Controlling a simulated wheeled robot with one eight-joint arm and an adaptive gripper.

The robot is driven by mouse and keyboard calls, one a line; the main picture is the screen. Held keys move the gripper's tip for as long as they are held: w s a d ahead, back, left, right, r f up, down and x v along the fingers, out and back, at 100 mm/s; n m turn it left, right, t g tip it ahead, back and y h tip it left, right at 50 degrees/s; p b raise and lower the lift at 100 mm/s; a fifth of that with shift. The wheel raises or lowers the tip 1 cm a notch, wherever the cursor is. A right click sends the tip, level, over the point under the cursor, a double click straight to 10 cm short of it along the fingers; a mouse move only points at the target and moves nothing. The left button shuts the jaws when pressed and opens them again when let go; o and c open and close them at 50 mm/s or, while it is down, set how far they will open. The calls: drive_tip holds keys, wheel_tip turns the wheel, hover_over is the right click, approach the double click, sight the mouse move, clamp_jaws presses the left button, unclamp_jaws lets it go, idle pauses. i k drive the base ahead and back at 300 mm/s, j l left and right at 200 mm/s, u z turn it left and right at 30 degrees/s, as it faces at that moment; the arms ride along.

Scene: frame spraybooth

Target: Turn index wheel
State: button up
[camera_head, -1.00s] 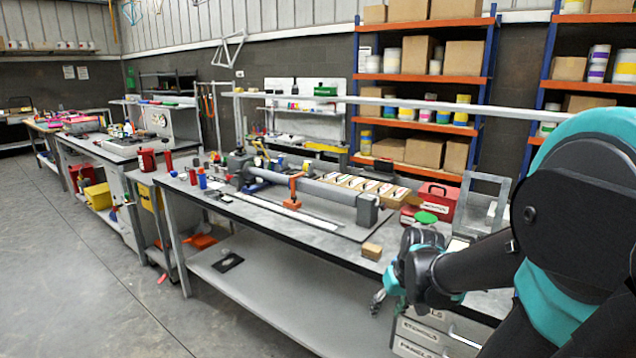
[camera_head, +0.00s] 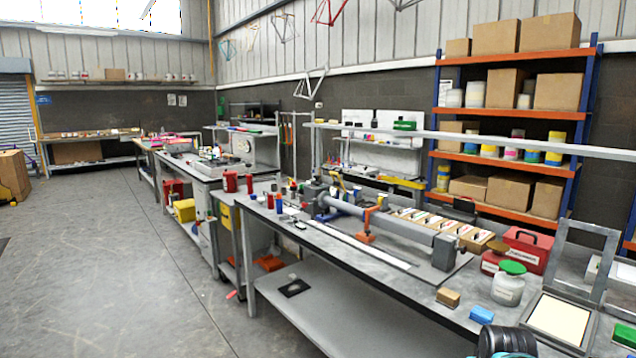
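A long grey tube fixture (camera_head: 400,227) lies along the near bench. At its far left end is a grey headstock block (camera_head: 317,192) with blue parts at its foot. An orange clamp (camera_head: 371,220) stands at the middle, and a grey end block (camera_head: 446,250) is at the near right end. I cannot make out clearly which part is the index wheel; the headstock is too small to tell. Only a black and teal piece of my arm shows at the bottom edge. My gripper is not in view.
The near bench (camera_head: 345,248) also carries a tan block (camera_head: 448,297), a blue block (camera_head: 481,314), a green-lidded jar (camera_head: 508,287), a red box (camera_head: 528,247) and a framed panel (camera_head: 556,318). Red and blue cylinders stand near its left end. The floor (camera_head: 120,270) at left is clear.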

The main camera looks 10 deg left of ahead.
sight(317, 182)
drive_tip(key=u, duration=0.3)
drive_tip(key=i+j+u, duration=0.7)
drive_tip(key=l, duration=0.1)
